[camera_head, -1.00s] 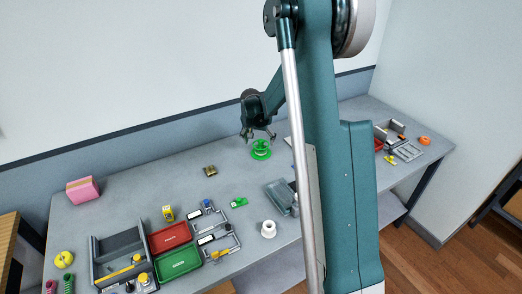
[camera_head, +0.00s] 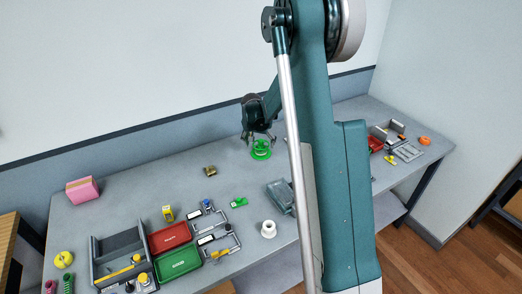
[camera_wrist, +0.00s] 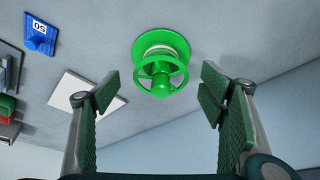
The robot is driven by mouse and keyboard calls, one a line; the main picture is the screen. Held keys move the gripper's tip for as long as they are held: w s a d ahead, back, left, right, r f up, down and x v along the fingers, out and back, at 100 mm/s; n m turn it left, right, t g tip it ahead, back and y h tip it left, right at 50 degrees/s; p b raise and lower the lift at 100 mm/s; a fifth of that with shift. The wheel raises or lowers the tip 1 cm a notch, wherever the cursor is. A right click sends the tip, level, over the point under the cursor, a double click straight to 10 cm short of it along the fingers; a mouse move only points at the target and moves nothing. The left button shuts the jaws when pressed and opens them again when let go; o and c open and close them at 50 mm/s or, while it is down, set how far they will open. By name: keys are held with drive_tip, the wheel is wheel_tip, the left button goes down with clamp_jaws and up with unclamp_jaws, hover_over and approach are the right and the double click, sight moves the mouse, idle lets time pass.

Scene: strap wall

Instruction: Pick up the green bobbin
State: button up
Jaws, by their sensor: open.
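The green bobbin (camera_head: 261,150) stands on the table near the wall, with a wide round base and a spoked top. In the wrist view the bobbin (camera_wrist: 161,64) is ahead of my gripper, centred between the fingers but beyond their tips. My gripper (camera_head: 259,136) is above the bobbin in the head view, pointing down, with its fingers spread. In the wrist view my gripper (camera_wrist: 160,95) shows two wide-apart fingers with green pads and nothing between them. Contact with the bobbin does not show.
A blue tag (camera_wrist: 39,35) and a white square plate (camera_wrist: 82,91) lie near the bobbin in the wrist view. A brass block (camera_head: 209,169), a white spool (camera_head: 268,229), a red tray (camera_head: 169,238) and a green tray (camera_head: 177,262) stand farther left and front.

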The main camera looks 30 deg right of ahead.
sight(261, 145)
drive_tip(key=shift+f, duration=0.1)
drive_tip(key=shift+x, duration=2.45)
drive_tip(key=shift+w, duration=0.1)
drive_tip(key=shift+c, duration=0.5)
drive_tip(key=c, duration=0.9)
